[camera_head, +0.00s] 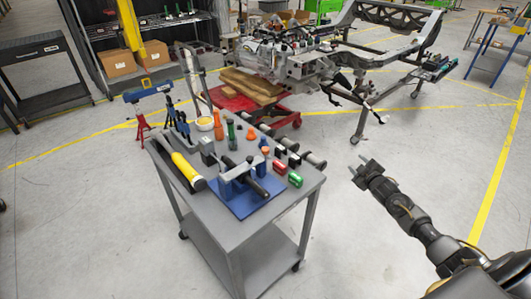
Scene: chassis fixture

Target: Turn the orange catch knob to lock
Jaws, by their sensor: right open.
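Several small orange pieces stand on the grey cart top (226,210): a tall orange bottle-like piece (218,125), a small orange cone-shaped piece (251,134) and a lower orange piece near a blue one. I cannot tell which, if any, is the catch knob. A grey clamp-like fixture with a black bar sits on a blue plate (241,207) at the cart's front; no orange knob shows clearly on it. My right gripper (357,166) is open and empty, over the floor to the right of the cart, apart from everything. My left gripper is not in view.
A vehicle chassis (395,47) on a stand is behind. Floor between cart and right arm is clear.

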